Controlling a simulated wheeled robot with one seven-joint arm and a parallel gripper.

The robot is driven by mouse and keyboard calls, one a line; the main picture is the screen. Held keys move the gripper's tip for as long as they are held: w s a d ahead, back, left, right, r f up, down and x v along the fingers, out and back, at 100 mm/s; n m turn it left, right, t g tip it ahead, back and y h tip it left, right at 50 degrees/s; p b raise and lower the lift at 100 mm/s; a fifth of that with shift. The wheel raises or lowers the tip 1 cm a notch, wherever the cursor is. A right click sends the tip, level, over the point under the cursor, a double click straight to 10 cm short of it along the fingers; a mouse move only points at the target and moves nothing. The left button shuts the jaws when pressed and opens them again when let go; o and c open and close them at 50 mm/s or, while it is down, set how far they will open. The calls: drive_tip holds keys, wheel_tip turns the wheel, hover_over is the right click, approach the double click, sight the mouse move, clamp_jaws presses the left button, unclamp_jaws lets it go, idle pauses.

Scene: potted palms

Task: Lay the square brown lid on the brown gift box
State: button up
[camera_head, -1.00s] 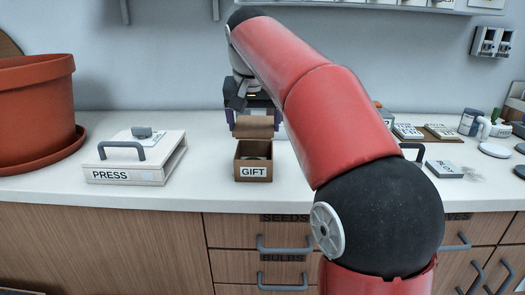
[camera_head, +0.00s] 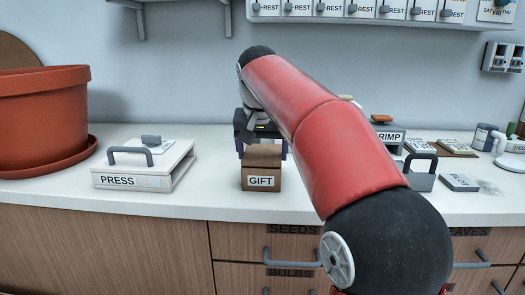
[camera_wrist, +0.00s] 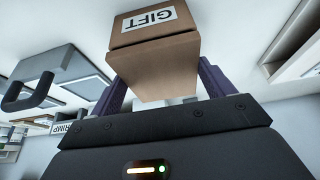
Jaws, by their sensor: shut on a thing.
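The brown gift box (camera_head: 261,182), with a white GIFT label, stands on the counter; it also shows upside down in the wrist view (camera_wrist: 128,22). The square brown lid (camera_head: 262,157) is over the box top and hides its opening. In the wrist view the lid (camera_wrist: 158,68) lies between my purple fingers and meets the box edge, with no clear gap. I cannot tell whether it sits fully flat. My gripper (camera_head: 262,150) is behind and above the box, shut on the lid, one finger at each side.
A white PRESS box (camera_head: 130,180) and a large terracotta pot (camera_head: 40,115) stand to the left. To the right are a grey SHRIMP box (camera_head: 388,137), a grey handled block (camera_head: 420,180) and label plates (camera_head: 459,182). The counter beside the gift box is clear on its left.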

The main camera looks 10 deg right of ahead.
drive_tip(key=shift+f, duration=0.6)
drive_tip(key=o, duration=0.9)
drive_tip(key=shift+f, duration=0.1)
drive_tip(key=shift+w+f, duration=0.1)
drive_tip(key=p+v, duration=0.3)
drive_tip(key=v, duration=1)
drive_tip(key=shift+w+r+p, duration=0.2)
drive_tip(key=shift+r+p, duration=0.2)
drive_tip(key=shift+r, duration=0.1)
drive_tip(key=s+d+f+n+t+y, duration=0.1)
drive_tip(key=s+f+n, duration=0.2)
drive_tip(key=s+f, duration=2.1)
wheel_tip(320, 180, down, 3)
drive_tip(key=shift+s+d+n, duration=0.25)
drive_tip(key=shift+n, duration=0.05)
